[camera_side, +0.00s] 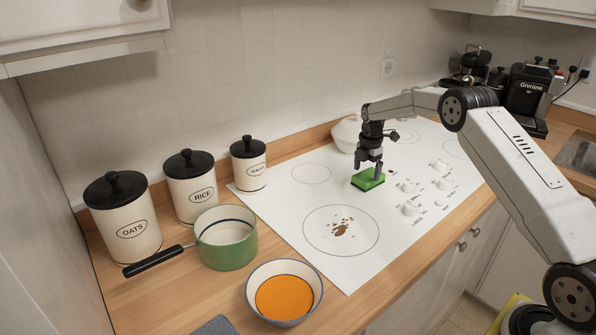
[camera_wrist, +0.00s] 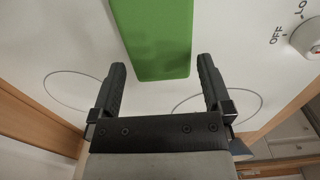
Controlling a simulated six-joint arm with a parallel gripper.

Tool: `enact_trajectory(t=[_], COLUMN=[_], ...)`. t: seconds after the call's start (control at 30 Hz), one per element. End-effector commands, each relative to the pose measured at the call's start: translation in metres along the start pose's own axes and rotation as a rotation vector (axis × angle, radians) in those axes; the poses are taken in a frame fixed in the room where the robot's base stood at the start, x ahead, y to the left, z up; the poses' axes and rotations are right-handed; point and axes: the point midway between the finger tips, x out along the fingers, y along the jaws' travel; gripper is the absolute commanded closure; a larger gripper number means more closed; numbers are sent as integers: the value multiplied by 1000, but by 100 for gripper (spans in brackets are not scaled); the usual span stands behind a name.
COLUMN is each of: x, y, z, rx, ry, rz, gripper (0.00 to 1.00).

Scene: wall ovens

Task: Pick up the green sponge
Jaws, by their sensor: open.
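The green sponge (camera_side: 368,180) lies flat on the white cooktop (camera_side: 290,215), left of the control knobs. My gripper (camera_side: 369,170) points down at the sponge in the side view; its fingertips overlap the sponge in the picture, and I cannot tell whether they touch it. In the wrist view, the sponge (camera_wrist: 152,40) runs from the top edge down to between the fingers, with a gap on each side. My gripper (camera_wrist: 160,75) is open with nothing held.
A brown stain (camera_side: 341,228) marks the front burner. A green pot (camera_side: 226,240), an orange-filled bowl (camera_side: 284,293) and canisters (camera_side: 192,188) stand at the left. A white lidded dish (camera_side: 346,134) stands behind my gripper. White knobs (camera_side: 410,208) rise right of the sponge.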

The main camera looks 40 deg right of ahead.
Motion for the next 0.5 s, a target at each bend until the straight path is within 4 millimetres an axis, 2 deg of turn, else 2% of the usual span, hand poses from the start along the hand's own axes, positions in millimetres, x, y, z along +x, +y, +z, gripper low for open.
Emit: enact_trajectory(t=[0.2, 0.5], x=[24, 29], y=[0, 0], z=[0, 0], rx=[0, 1], ry=[0, -1], rz=[0, 0], gripper=[0, 0])
